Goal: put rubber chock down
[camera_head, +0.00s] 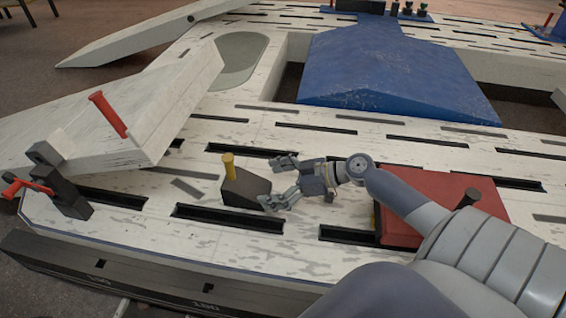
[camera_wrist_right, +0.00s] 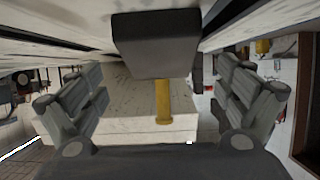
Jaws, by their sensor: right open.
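The rubber chock is a dark block (camera_head: 246,188) with a yellow peg (camera_head: 229,166) standing up from it. It sits on the white slotted bench top (camera_head: 290,240), left of my right gripper (camera_head: 277,181). My right gripper is open, its fingers pointing left toward the chock's right side. In the right wrist view the chock (camera_wrist_right: 155,45) shows ahead between the two spread fingers (camera_wrist_right: 160,105), with the yellow peg (camera_wrist_right: 163,102) below it in the picture. No finger is seen closed on it. My left gripper is not in view.
A white slanted ramp (camera_head: 150,105) with a red handle stands at the left, beside a dark clamp (camera_head: 58,180) with a red lever. A red plate (camera_head: 430,200) lies under my right forearm. A blue sloped block (camera_head: 395,70) is behind. Slots run across the bench.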

